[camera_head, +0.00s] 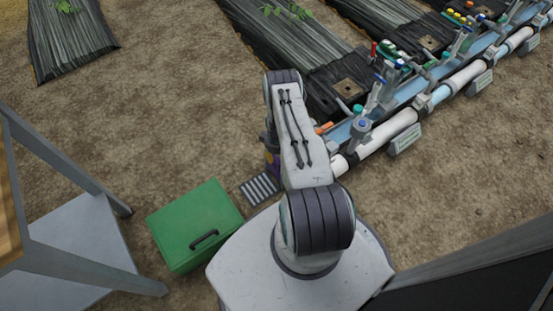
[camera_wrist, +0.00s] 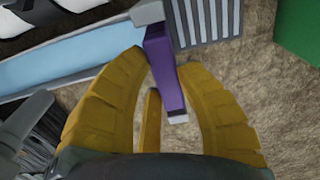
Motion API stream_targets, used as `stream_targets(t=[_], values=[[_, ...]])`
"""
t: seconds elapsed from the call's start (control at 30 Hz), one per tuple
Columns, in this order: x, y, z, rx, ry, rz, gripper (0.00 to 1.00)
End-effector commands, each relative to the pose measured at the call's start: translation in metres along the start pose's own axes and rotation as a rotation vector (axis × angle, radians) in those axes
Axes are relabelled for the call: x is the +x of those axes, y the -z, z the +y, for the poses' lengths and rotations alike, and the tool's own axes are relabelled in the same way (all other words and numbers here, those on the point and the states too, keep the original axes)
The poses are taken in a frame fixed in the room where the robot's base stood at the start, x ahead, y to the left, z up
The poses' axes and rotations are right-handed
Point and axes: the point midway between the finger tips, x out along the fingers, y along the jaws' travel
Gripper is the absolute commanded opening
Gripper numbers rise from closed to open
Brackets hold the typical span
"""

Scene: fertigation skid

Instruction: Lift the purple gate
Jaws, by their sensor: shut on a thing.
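The purple gate (camera_wrist: 160,62) is a flat purple bar below a grey fitting in the wrist view, with a pale tip at its lower end. My gripper (camera_wrist: 162,68) has yellow fingers on both sides of the bar and is shut on it. Another yellow finger shows below, between them. I cannot tell how high the gate stands.
A striped grate (camera_head: 261,188) and a green box (camera_head: 197,225) with a black handle lie left of my arm. The pipe row with valves (camera_head: 395,128) runs to the upper right. A metal-framed table (camera_head: 70,235) stands at left. Bare soil (camera_head: 170,110) is open at upper left.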

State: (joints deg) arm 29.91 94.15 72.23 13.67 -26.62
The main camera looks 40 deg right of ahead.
Motion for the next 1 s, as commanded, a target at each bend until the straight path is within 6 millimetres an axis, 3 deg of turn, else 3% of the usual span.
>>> stream_targets(t=[0.07, 0.37, 0.4, 0.67, 1.0], values=[[-0.0085, 0.0005, -0.0002, -0.001, 0.000, 0.001, 0.00], [-0.0078, 0.0007, -0.0002, -0.001, -0.001, 0.002, 0.00], [-0.0077, 0.0007, -0.0002, -0.001, -0.001, 0.002, 0.35], [-0.0075, 0.0004, -0.0001, -0.001, -0.001, 0.001, 0.58], [-0.0105, 0.0008, 0.0002, 0.000, -0.001, 0.002, 0.58]])
